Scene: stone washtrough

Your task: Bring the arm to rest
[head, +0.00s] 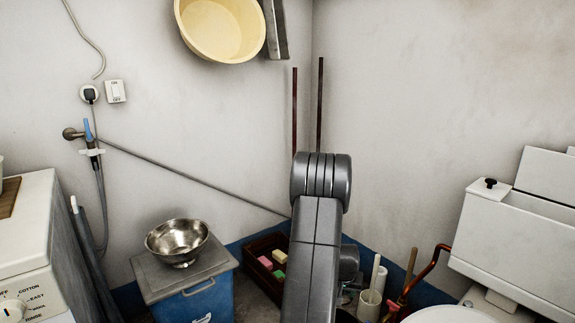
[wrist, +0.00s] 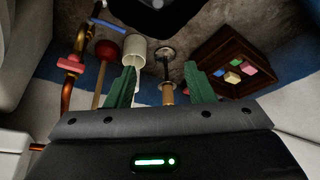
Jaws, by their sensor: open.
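My gripper (wrist: 160,68) shows in the wrist view with its two green fingers spread wide apart. The fingers hold nothing. Behind the gap stands a tan-handled tool (wrist: 168,94), apart from the fingers as far as I can tell. In the head view my grey arm reaches up through the middle of the picture, in front of the room corner, and bends at a rounded joint. The gripper itself is hidden in the head view.
A brown crate (head: 248,253) with coloured blocks, a blue bin (head: 200,301) bearing a steel bowl (head: 177,241), and a white tube (head: 369,304) stand low around my arm. A washing machine (head: 30,245) is left, a toilet cistern (head: 515,235) right. A yellow basin (head: 222,28) hangs above.

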